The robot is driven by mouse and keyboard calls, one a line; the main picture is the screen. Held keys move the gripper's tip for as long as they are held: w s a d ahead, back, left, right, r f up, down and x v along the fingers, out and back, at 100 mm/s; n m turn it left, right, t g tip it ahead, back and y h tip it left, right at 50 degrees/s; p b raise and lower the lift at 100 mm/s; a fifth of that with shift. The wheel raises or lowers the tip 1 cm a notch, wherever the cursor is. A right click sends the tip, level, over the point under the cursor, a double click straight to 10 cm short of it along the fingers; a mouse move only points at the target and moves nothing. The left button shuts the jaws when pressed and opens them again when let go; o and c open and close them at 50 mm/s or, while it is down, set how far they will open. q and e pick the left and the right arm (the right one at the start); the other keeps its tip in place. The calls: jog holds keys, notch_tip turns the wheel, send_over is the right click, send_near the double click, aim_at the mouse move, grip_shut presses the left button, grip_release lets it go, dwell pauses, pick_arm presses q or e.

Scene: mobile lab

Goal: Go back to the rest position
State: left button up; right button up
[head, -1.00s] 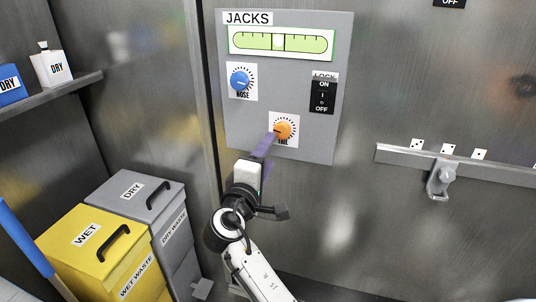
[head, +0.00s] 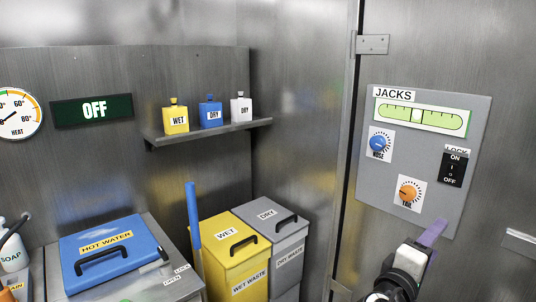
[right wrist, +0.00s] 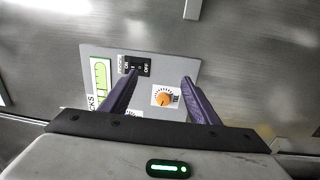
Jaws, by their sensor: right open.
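My right gripper (head: 434,232) is in front of the lower part of the grey JACKS panel (head: 470,190) in the head view. In the right wrist view its two purple fingers (right wrist: 158,88) stand wide apart with nothing between them, and the orange knob (right wrist: 165,96) shows beyond them, clear of the fingers. In the head view the orange TAIL knob (head: 409,192) is up and left of the fingertips. The blue NOSE knob (head: 379,142) and the black LOCK switch (head: 453,168) are also on the panel. My left gripper is not in view.
A yellow WET bin (head: 228,250) and a grey DRY bin (head: 275,228) stand left of the door frame. A blue hot water box (head: 110,252) is on the counter at left. A shelf (head: 205,134) holds yellow, blue and white bottles. Bare metal wall lies between bins and panel.

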jog(key=s+d+r+n+t+h, duration=0.1)
jog(key=d+r+n+h, duration=0.15)
jog(key=d+r, duration=0.5)
jog(key=s+d+r+n+t+h, duration=0.1)
jog(key=d+r+n+t+h, duration=0.3)
jog(key=d, duration=0.7)
jog(key=a+f+g+y, duration=0.3)
jog(key=f+y, duration=0.7)
jog(key=f, duration=1)
jog(key=s+a+f+m+g+y, duration=0.1)
jog(key=s+a+f+y, duration=0.25)
jog(key=f, duration=0.45)
jog(key=s+a+f+m+g+y, duration=0.1)
jog(key=s+a+f+y, duration=0.2)
jog(key=f, duration=0.5)
jog(key=s+a+f+m+g+y, duration=0.2)
jog(key=s+a+f+y, duration=0.1)
jog(key=s+a+f, duration=0.5)
jog(key=s+a+f+m+g+y, duration=0.25)
jog(key=s+a+f, duration=0.25)
jog(key=s, duration=0.5)
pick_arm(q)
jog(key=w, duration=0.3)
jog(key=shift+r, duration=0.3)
pick_arm(e)
jog(key=a+m+t+y, duration=0.1)
jog(key=a+m, duration=0.4)
jog(key=a, duration=0.9)
jog(key=shift+s+m, duration=0.3)
jog(key=shift+s, duration=0.15)
